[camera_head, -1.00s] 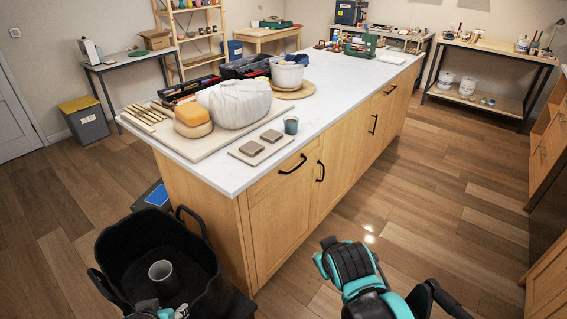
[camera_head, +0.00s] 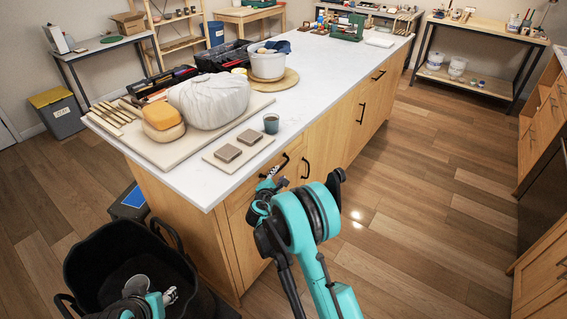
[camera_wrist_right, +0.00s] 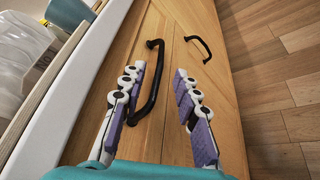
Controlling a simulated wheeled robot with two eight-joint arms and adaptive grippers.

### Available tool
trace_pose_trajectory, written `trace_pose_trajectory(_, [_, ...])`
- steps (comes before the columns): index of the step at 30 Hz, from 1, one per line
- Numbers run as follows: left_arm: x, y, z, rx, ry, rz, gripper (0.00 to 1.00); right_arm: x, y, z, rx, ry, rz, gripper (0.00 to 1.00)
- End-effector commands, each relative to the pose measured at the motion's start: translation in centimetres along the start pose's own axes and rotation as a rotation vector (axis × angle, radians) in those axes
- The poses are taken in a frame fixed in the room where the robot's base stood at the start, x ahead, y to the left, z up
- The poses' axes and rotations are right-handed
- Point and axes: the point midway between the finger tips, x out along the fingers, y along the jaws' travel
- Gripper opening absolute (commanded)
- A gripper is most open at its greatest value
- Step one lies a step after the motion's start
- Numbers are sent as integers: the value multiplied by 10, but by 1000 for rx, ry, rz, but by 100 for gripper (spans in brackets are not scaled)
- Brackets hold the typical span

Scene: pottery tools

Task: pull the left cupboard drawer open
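The left drawer (camera_head: 238,193) of the wooden island cupboard sits flush with the front, under the white top. Its black bar handle (camera_head: 284,160) is partly hidden by my right gripper (camera_head: 272,183) in the head view. In the right wrist view, the handle (camera_wrist_right: 152,86) lies between the spread, purple-padded fingers of my right gripper (camera_wrist_right: 160,108), nearer the left finger. The fingers are open and not closed on it. My left gripper (camera_head: 170,296) is low at the bottom left, over the black tub; its finger opening is too small to tell.
A black tub (camera_head: 88,250) stands on the floor beside the island's left end. A cupboard door handle (camera_wrist_right: 199,46) is close beyond the drawer. A board with tiles (camera_head: 212,160) and a cup (camera_head: 271,124) lie near the top's edge. The floor (camera_head: 400,220) to the right is clear.

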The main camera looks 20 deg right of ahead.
Motion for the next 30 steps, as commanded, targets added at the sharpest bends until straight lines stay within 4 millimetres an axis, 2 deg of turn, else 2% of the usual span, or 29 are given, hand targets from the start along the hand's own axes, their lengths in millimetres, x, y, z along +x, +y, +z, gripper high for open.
trace_pose_trajectory(5, [3,0,2,0,0,0,40,14,-5,-7,-36,-8,14,31])
trace_pose_trajectory(12, [14,0,10,0,0,0,40,53,-6,-7,-34,-7,12,31])
trace_pose_trajectory(18, [20,0,14,0,0,0,40,76,-4,-6,-33,-7,12,31])
trace_pose_trajectory(28, [20,0,14,0,0,0,40,81,-2,-6,-33,-6,13,31])
trace_pose_trajectory(29, [20,0,14,0,0,0,40,81,-2,-6,-33,-6,13,29])
trace_pose_trajectory(30, [20,0,14,0,0,0,40,81,-2,-6,-32,-6,13,18])
